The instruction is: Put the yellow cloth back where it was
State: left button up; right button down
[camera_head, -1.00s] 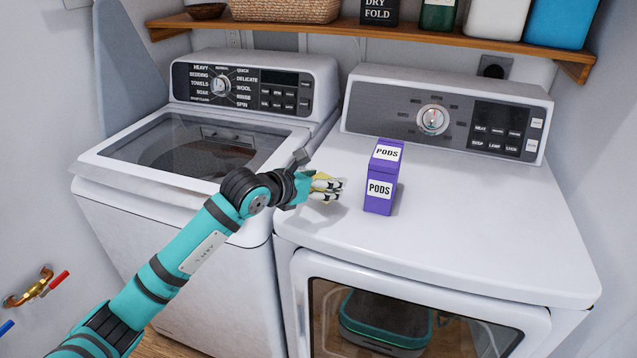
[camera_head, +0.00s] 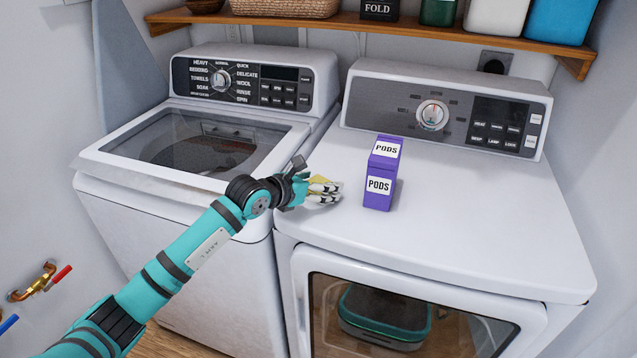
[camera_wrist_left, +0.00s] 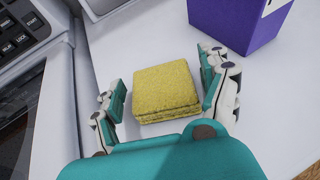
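The yellow cloth (camera_wrist_left: 165,91) is a folded square stack lying on the white dryer top in the left wrist view. In the head view only a small bit of yellow (camera_head: 319,180) shows, mostly hidden by my left gripper. My left gripper (camera_head: 328,191) is low over the dryer's left edge. In the left wrist view its fingers (camera_wrist_left: 168,98) stand apart on either side of the cloth. A gap shows on the cloth's left side; the right finger is close, and I cannot tell whether it touches. My right gripper is not in view.
A purple pods box (camera_head: 381,173) stands upright on the dryer top (camera_head: 470,215), just right of my left gripper. The washer (camera_head: 150,190) with its glass lid is at left. A wooden shelf (camera_head: 400,30) with containers runs above. The dryer top is clear further right.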

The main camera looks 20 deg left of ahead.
pick_arm(q)
jog(key=shift+o, duration=1.1)
jog(key=shift+r, duration=0.1)
jog(key=shift+s+a, duration=0.2)
jog(key=shift+s, duration=0.15)
jog(key=b+v, duration=0.1)
jog(key=v, duration=0.8)
jog(key=shift+s+a+r, duration=0.1)
jog(key=shift+s+a, duration=0.05)
jog(key=shift+s, duration=0.15)
jog(key=shift+b+v, duration=0.3)
jog(key=shift+v, duration=0.45)
